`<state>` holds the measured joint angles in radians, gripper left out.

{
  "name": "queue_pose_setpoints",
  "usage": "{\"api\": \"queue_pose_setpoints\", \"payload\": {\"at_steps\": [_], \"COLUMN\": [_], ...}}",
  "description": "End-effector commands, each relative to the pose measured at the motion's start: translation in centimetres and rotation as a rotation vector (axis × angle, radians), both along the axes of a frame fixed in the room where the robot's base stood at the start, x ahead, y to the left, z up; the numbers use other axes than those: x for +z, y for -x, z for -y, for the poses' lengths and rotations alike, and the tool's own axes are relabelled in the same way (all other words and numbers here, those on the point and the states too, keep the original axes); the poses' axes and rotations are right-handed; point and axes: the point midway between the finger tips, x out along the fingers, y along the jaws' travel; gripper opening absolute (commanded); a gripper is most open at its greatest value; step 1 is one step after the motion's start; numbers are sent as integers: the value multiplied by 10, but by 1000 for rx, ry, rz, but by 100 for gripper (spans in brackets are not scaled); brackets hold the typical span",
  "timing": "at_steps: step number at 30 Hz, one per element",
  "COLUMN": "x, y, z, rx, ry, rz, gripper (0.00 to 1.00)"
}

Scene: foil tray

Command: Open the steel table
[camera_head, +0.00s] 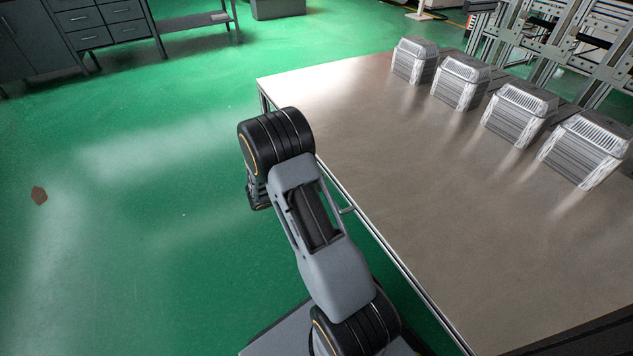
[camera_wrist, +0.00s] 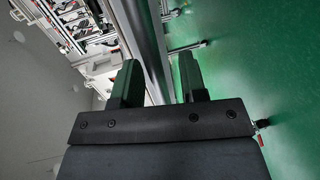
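The steel table (camera_head: 390,130) fills the right half of the head view, with a bare brushed top and its long near edge running down past my arm. In the head view the fingers are hidden behind my arm.
Several ribbed silver foil-like blocks (camera_head: 461,82) stand in a row along the table's far side. Metal frames (camera_head: 560,40) rise behind them. Dark drawer cabinets (camera_head: 100,22) stand at the back left.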

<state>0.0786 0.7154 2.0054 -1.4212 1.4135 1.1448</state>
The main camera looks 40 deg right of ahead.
Motion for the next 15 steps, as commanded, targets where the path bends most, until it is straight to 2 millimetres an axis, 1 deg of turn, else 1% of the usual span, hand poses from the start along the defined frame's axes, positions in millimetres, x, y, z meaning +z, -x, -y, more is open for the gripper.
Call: {"api": "queue_pose_setpoints", "payload": {"at_steps": [8, 11, 15], "x": [2, 5, 12], "y": [-1, -2, -7], "z": [-3, -13, -38], "rx": [0, 2, 5], "ry": [2, 2, 2], "rz": [0, -1, 0], "gripper": [39, 39, 39]}}
